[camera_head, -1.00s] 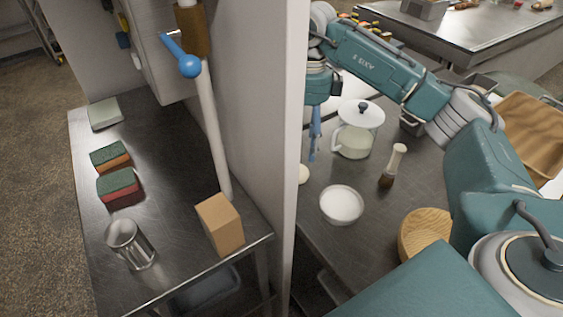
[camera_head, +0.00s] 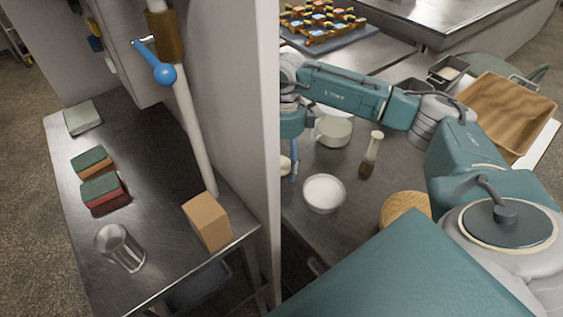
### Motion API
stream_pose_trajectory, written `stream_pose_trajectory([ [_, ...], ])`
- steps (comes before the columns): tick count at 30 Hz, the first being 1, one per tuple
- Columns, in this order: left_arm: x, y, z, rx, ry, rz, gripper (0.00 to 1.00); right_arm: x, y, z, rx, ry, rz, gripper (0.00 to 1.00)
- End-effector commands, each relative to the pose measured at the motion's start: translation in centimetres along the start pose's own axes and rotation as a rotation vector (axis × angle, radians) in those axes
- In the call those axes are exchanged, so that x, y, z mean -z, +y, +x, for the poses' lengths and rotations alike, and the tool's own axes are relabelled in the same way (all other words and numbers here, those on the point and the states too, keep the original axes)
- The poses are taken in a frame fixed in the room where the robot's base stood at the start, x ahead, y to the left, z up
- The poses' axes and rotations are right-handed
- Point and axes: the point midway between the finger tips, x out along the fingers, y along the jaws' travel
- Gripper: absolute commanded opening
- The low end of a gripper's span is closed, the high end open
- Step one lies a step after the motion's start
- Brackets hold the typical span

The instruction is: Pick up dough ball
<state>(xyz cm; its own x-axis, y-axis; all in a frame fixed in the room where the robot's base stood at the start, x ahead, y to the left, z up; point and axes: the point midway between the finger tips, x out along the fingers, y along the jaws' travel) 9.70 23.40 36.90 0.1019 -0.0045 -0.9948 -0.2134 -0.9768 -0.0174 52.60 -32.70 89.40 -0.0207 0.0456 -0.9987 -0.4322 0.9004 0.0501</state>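A pale cream ball (camera_head: 286,165), which looks like the dough ball, lies on the steel counter, partly cut off by the edge of the grey wall panel. My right arm reaches in from the right. Its gripper (camera_head: 293,158) points down at the panel's edge, right beside the ball in the picture. Only a thin blue finger part shows clearly; the rest is hidden by the panel, so I cannot tell whether it is open or touches the ball. My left gripper is not in view.
A bowl of white powder (camera_head: 324,193), a brush (camera_head: 371,157), a jug (camera_head: 334,131) and a round wooden board (camera_head: 405,207) stand near the arm. The tall wall panel (camera_head: 248,130) separates this counter from the left one with sponges (camera_head: 104,192).

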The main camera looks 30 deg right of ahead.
Motion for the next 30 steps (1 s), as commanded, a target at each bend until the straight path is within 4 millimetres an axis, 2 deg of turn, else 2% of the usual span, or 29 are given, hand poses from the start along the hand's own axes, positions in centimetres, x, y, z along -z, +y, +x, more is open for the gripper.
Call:
stream_pose_trajectory([
  [6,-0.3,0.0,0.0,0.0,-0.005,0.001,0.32,0.0,0.0,0.2,0.0,0.0,0.0,0.69],
  [8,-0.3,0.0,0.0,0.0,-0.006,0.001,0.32,0.0,0.0,0.1,0.0,0.0,0.0,0.59],
  [14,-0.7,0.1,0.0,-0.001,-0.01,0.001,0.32,0.0,0.0,0.1,0.0,0.0,0.0,0.19],
  [24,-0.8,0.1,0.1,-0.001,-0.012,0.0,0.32,0.0,0.0,-0.1,0.0,-0.001,0.0,0.18],
  [30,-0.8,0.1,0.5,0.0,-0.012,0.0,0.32,-0.1,0.1,-1.6,0.0,-0.003,0.0,0.18],
])
